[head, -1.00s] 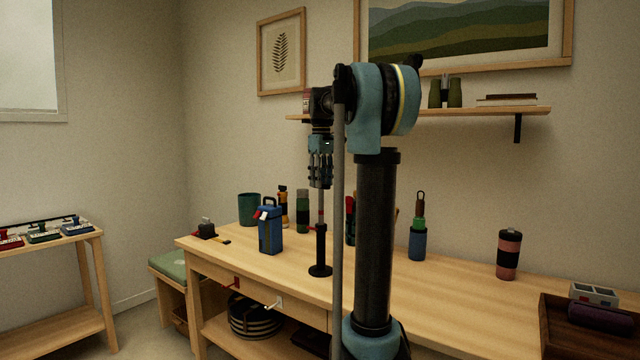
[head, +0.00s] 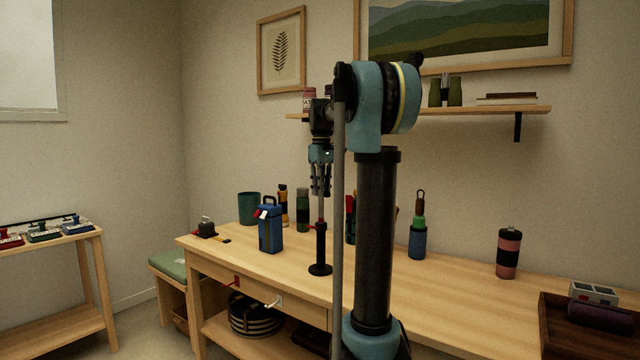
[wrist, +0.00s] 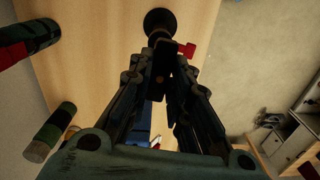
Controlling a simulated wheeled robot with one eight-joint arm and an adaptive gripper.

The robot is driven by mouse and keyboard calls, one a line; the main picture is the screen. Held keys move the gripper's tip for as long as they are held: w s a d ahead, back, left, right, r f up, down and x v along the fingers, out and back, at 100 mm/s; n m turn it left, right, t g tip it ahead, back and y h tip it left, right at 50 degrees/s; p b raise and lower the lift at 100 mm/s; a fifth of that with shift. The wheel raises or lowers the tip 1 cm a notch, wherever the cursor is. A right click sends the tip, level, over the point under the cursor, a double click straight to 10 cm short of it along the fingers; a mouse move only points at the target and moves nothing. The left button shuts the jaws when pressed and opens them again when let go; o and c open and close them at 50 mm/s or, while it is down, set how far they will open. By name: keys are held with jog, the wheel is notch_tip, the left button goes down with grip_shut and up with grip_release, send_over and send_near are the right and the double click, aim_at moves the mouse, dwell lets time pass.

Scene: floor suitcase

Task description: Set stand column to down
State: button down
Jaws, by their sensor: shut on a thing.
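The stand (head: 320,250) is upright on the workbench, with a round black base, a thick black lower tube and a thin column (head: 321,208) rising from it. A small red lever (head: 311,227) sticks out at the tube's top; it also shows in the wrist view (wrist: 187,50). My gripper (head: 321,192) points down above the tube and is shut on the column's upper end. In the wrist view, my fingers (wrist: 168,72) close around a dark piece, with the round base (wrist: 159,22) beyond. The fingers hide most of the column's top.
A blue lantern-like box (head: 270,230) stands left of the stand. Several bottles, including a green one (head: 303,210), stand behind it. A blue holder (head: 417,243) and a pink tumbler (head: 508,254) are to the right. The bench front (head: 300,290) near the stand is clear.

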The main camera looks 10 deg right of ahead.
send_over(321, 223)
jog(key=w, duration=0.1)
notch_tip(321, 223, down, 7)
jog(key=shift+d+r, duration=0.1)
jog(key=shift+r, duration=0.05)
jog(key=c, duration=1.5)
grip_release()
jog(key=shift+c, duration=0.2)
jog(key=shift+o, duration=0.3)
notch_tip(321, 223, up, 12)
jog(key=shift+w+f, duration=0.1)
